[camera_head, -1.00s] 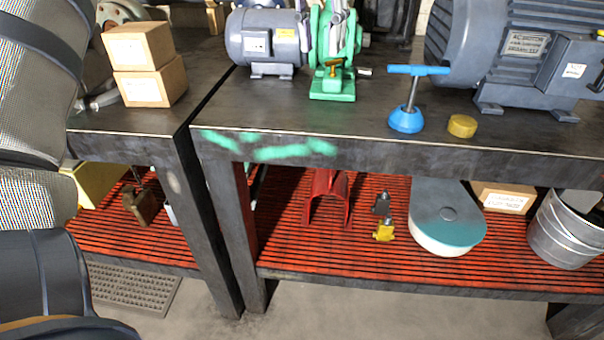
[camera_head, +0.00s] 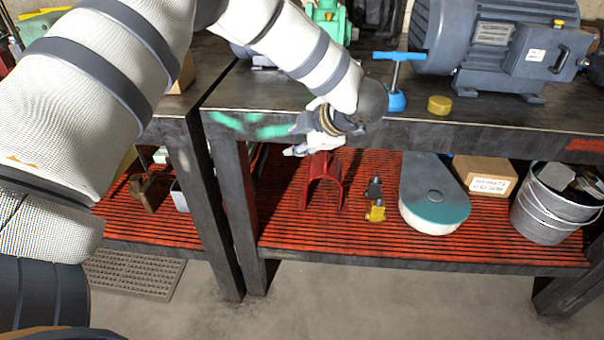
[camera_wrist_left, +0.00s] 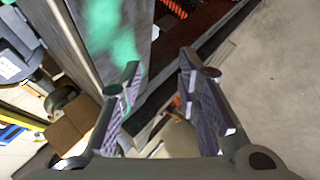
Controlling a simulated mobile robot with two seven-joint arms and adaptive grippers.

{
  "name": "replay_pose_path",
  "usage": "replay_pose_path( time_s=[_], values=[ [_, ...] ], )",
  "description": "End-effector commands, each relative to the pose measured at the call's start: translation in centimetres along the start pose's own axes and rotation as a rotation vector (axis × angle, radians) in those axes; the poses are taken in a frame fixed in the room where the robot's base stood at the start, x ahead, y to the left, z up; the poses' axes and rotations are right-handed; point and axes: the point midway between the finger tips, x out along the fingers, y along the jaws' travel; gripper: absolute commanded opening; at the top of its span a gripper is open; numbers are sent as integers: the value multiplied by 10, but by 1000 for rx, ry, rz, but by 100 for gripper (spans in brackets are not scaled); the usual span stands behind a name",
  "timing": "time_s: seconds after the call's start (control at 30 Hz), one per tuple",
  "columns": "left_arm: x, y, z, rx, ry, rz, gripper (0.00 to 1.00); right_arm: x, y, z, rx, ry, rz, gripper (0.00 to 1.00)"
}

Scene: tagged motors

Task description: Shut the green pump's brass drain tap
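The green pump (camera_head: 328,18) stands on the bench at the top of the head view. My left arm crosses in front of it, so only part of its green body shows. Its brass drain tap is hidden behind my arm. My left gripper (camera_head: 294,141) is in front of the bench's front edge, below and nearer than the pump, pointing left. In the left wrist view the two fingers of the gripper (camera_wrist_left: 160,66) are apart with nothing held between them. My right gripper is in neither view.
A blue T-handled tool (camera_head: 397,80), a brass-coloured cap (camera_head: 439,104) and a large grey motor (camera_head: 470,45) stand right of my forearm. The lower red slatted shelf holds a red stand (camera_head: 323,182), a teal-topped case (camera_head: 434,195) and a metal bucket (camera_head: 548,215).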

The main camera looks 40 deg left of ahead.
Motion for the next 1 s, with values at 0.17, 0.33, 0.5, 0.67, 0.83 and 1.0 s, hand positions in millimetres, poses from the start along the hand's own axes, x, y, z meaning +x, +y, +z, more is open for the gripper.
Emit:
replay_pose_path(
  time_s=[0.17,0.33,0.5,0.67,0.83,1.0],
  values=[
    [20,-33,14,253,-52,97,30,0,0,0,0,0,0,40],
    [30,-56,21,408,-94,143,30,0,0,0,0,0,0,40],
    [32,-63,24,458,-110,158,30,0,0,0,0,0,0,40],
    [32,-63,24,458,-110,158,30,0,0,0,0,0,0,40],
    [32,-63,24,456,-109,157,31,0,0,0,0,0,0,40],
    [18,-56,63,538,-289,211,31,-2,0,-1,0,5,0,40]
  ],
)
